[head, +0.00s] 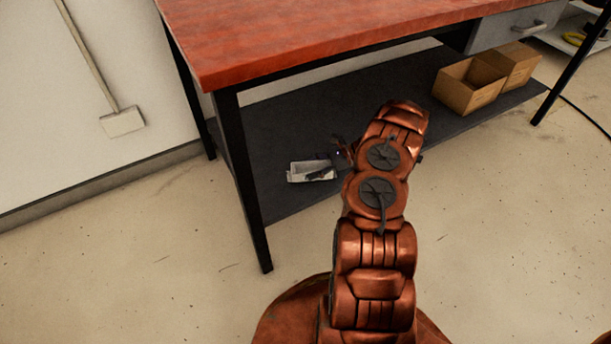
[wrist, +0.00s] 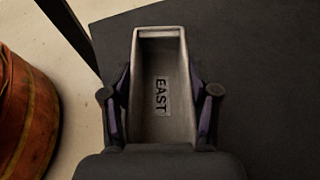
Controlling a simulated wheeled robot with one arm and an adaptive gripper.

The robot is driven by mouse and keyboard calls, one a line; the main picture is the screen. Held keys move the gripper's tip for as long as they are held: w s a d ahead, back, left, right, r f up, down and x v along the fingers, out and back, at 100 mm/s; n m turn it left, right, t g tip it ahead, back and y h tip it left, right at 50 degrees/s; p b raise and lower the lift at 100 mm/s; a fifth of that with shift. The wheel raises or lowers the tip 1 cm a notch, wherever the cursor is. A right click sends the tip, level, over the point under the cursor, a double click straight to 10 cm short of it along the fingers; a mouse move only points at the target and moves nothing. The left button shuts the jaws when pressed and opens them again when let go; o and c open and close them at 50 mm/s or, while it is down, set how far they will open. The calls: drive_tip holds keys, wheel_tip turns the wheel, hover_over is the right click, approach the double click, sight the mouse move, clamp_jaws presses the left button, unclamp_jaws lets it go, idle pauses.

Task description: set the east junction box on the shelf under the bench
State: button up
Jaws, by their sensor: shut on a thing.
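The east junction box (wrist: 158,60) is a pale grey open box with a label reading EAST inside. My gripper (wrist: 160,100) is shut on the box, with one finger against each side wall. In the head view the box (head: 312,171) shows near the left end of the dark shelf (head: 285,127) under the red-topped bench (head: 300,35). The gripper (head: 322,160) is small there and partly hidden by my arm. The shelf (wrist: 265,70) lies below the box in the wrist view. I cannot tell whether the box touches it.
Two open cardboard boxes (head: 470,90) stand on the shelf's right part. A black bench leg (head: 243,175) rises left of the junction box. The shelf between the junction box and the cardboard boxes looks clear apart from my arm. A wall box (head: 122,122) is at left.

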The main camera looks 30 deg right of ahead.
drive_tip(key=shift+w+a+f, duration=0.1)
drive_tip(key=shift+w+a, duration=0.4)
drive_tip(key=shift+w, duration=0.1)
drive_tip(key=f, duration=0.1)
drive_tip(key=f+b, duration=0.2)
drive_tip(key=shift+w+a+f, duration=0.25)
drive_tip(key=shift+f, duration=0.1)
drive_tip(key=shift+r, duration=0.1)
drive_tip(key=o, duration=1.3)
drive_tip(key=shift+d+r, duration=0.1)
drive_tip(key=shift+d, duration=0.05)
drive_tip(key=p+v, duration=0.3)
drive_tip(key=v, duration=0.8)
drive_tip(key=shift+s+d, duration=0.25)
